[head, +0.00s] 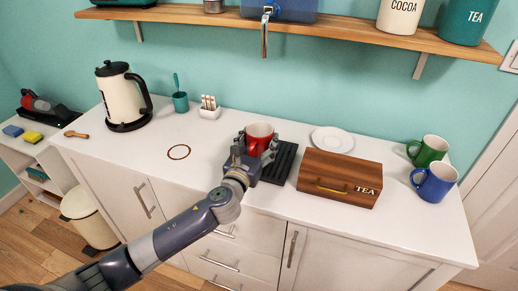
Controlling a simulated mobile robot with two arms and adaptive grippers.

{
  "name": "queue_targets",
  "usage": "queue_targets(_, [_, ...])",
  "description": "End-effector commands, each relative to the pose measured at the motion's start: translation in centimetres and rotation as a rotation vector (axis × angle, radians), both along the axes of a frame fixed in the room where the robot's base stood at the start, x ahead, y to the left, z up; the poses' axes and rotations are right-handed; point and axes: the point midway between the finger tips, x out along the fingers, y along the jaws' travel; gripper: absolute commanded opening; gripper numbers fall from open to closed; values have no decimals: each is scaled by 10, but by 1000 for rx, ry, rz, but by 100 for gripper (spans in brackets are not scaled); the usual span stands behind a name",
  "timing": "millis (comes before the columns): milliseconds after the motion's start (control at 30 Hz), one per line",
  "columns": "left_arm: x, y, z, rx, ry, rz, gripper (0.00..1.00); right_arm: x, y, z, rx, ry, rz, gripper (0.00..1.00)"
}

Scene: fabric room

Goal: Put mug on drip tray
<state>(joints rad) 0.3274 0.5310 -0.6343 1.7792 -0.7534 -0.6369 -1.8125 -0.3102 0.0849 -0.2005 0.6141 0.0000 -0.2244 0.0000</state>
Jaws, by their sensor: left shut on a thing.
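A red mug (260,134) is held upright by my left gripper (257,146), whose fingers are closed around its sides. The mug is over or at the left part of the black ribbed drip tray (282,163) on the white counter. I cannot tell whether its base touches the tray, because the gripper hides it. My right gripper is not in view. A green mug (429,150) and a blue mug (434,183) stand at the counter's right end.
A wooden tea box (340,178) stands close right of the tray, with a white plate (332,140) behind it. A water dispenser with a tap (266,30) hangs above. A kettle (122,97) stands at the left. A brown ring stain (179,152) marks clear counter left of the gripper.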

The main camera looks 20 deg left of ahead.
Motion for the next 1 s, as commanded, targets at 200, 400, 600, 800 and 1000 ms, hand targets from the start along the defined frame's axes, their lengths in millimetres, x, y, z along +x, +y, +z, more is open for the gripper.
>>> queue_targets(200, [-1,0,-26,0,2,1,30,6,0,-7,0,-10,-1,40])
queue_targets(400, [-1,0,-26,1,1,0,30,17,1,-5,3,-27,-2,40])
queue_targets(600, [-1,0,-31,1,3,0,68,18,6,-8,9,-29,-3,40])
queue_targets(800, [-1,0,-30,1,4,0,84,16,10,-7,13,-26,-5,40])
queue_targets(1000, [-1,0,-30,1,4,0,84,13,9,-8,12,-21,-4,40])
